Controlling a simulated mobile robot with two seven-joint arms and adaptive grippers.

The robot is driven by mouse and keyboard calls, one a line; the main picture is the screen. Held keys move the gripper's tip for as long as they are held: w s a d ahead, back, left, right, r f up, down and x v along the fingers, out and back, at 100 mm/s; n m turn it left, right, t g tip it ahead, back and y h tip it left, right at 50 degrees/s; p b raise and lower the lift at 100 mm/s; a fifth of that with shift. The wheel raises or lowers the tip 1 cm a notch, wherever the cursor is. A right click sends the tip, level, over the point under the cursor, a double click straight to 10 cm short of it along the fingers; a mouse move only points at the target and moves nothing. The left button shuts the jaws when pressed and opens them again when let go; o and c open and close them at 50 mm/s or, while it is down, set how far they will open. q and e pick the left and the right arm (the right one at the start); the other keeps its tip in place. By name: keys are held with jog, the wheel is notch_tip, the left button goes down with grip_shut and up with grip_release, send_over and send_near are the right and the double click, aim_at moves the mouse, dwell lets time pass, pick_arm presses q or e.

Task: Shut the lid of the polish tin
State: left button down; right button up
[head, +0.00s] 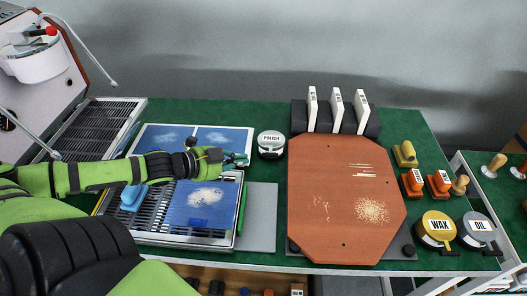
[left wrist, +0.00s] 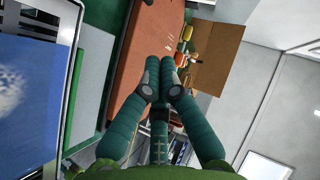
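The polish tin (head: 271,143) is a small round tin with a white top marked POLISH. It stands at the back of the green bench, between the blue picture sheet and the brown board. Its top faces me, with a dark band below it; at this size I cannot tell how far the lid is open. My left gripper (head: 236,159) is left of the tin and a little nearer to me, apart from it. In the left wrist view its fingers (left wrist: 168,66) lie close together, with nothing visible between them. My right gripper is not in view.
A blue cloth with pale powder (head: 203,203) lies on a tray below the left gripper. The brown board (head: 345,195) is right of the tin, with white upright cards (head: 337,108) behind. WAX (head: 436,228) and OIL (head: 480,230) tins stand far right. A grey mat (head: 261,220) is clear.

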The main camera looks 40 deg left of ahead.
aim_at(277, 155)
pick_arm(q)
jog(key=shift+a+f+b+x, duration=0.3)
jog(key=shift+b+x, duration=0.7)
jog(key=shift+x, duration=1)
jog(key=shift+a+f+b+x, duration=0.1)
jog(key=shift+a+b+x, duration=0.25)
jog(key=shift+b+x, duration=1.15)
jog(key=shift+a+f+b+x, duration=0.15)
jog(key=shift+a+b+x, duration=0.3)
jog(key=shift+x, duration=2)
jog(key=shift+w+d, duration=0.1)
notch_tip(277, 155, down, 2)
jog(key=shift+w+f+b, duration=0.1)
jog(key=shift+w+b, duration=0.05)
jog(key=shift+b, duration=1.1)
jog(key=shift+r+p, duration=0.3)
jog(key=shift+r, duration=0.05)
